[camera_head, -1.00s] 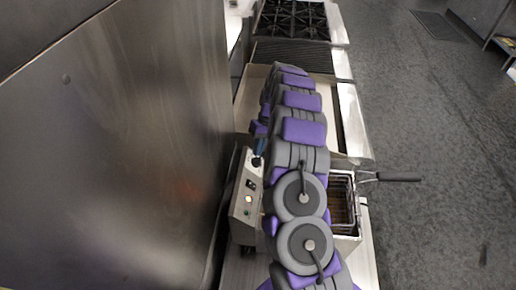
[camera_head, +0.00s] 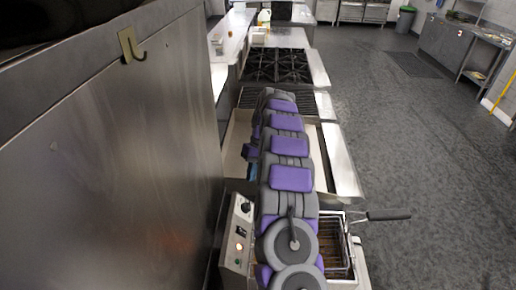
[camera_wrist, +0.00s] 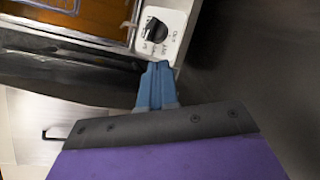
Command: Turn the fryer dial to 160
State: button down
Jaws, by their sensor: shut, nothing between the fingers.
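The fryer's control panel (camera_head: 238,238) stands left of my arm in the head view. Its black dial (camera_head: 246,207) sits near the panel's far end. In the wrist view the dial (camera_wrist: 155,30) is a black knob on a white plate with small dark markings, too blurred to read; I cannot tell its setting. My gripper (camera_wrist: 159,66) has blue fingers, closed together and empty. The tips point at the plate's lower edge in the wrist view, apart from the knob. In the head view a bit of blue finger shows beyond the dial, mostly hidden by my arm.
A fryer basket (camera_head: 338,245) with a dark handle (camera_head: 388,215) sits right of my arm. A steel wall panel (camera_head: 120,160) closes off the left. A griddle and a burner stove (camera_head: 278,66) lie beyond. The grey floor (camera_head: 420,180) at right is clear.

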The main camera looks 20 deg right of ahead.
jog(key=p+v, duration=0.9)
jog(key=v, duration=0.1)
jog(key=shift+r, duration=0.15)
jog(key=n+t+h+b, duration=0.1)
jog(key=n+h+b, duration=0.2)
jog(key=n+b, duration=0.55)
send_over(245, 208)
jog(key=w+a+p, duration=0.1)
jog(key=w+a, duration=0.1)
jog(key=shift+n, duration=0.85)
jog(key=f, duration=1.3)
jog(key=shift+w+d+f, duration=0.1)
jog(key=shift+d+f, duration=0.05)
jog(key=shift+d, duration=0.1)
jog(key=shift+s+d+f, duration=0.3)
jog(key=shift+f, duration=0.15)
jog(key=shift+s+d+f, duration=0.25)
jog(key=shift+f, duration=0.25)
jog(key=shift+s+d+f, duration=0.4)
jog(key=shift+f, duration=0.2)
